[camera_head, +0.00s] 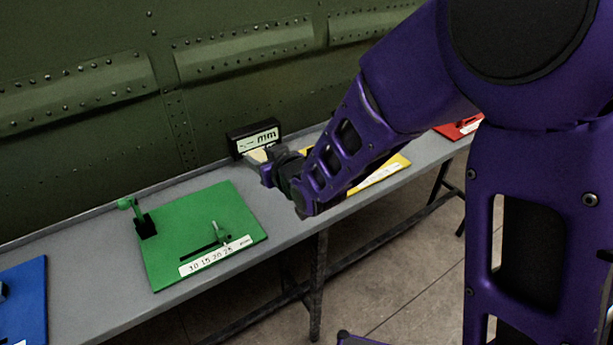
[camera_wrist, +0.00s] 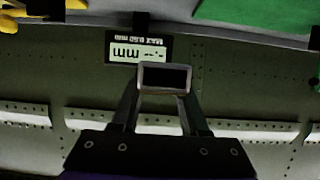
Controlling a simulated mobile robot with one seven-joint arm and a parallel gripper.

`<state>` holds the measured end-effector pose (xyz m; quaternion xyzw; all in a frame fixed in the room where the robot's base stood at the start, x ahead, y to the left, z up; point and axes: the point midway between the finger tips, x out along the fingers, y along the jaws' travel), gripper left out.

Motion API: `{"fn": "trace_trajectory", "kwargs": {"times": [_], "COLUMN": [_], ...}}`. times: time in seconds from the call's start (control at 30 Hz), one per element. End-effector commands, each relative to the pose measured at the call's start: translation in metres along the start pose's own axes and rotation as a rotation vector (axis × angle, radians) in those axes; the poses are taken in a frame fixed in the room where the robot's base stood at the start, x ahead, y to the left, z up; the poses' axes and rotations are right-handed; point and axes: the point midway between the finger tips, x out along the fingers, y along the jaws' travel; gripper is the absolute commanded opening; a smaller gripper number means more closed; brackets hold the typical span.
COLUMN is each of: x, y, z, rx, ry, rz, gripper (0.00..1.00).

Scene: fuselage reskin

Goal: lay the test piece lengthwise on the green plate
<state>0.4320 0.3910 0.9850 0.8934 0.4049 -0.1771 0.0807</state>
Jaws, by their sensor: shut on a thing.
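My gripper (camera_head: 268,168) is shut on a pale test piece (camera_head: 259,156) and holds it in front of the small display, above the bench between the green and yellow plates. In the wrist view the test piece (camera_wrist: 143,78) shows end-on as a pale rim around a dark face, between the fingertips of my gripper (camera_wrist: 163,92). The green plate (camera_head: 185,215) lies on the bench to the left of my gripper. It carries a green upright post, a small green clamp-like part and a number strip. Part of the green plate (camera_wrist: 250,12) shows in the wrist view's top right.
A black display (camera_head: 254,140) reading "mm" stands at the bench's back edge by the green riveted wall. A yellow plate (camera_head: 397,163) and red plate (camera_head: 458,130) lie right; a blue plate (camera_head: 25,285) lies left. Grey bench (camera_head: 95,255) is clear between blue and green.

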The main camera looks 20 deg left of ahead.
Motion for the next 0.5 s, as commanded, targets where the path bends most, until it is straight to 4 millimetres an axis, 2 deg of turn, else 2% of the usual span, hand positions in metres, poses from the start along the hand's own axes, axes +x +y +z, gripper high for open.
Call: {"fn": "trace_trajectory", "kwargs": {"times": [0.17, 0.4, 0.5], "x": [0.003, 0.019, 0.023], "y": [-0.006, -0.007, -0.007], "z": [0.004, 0.045, 0.054], "rx": [-0.005, -0.004, -0.005], "ry": [-0.002, -0.005, -0.002], "rz": [-0.013, -0.013, -0.014], "gripper": [0.0, 0.0, 0.0]}}
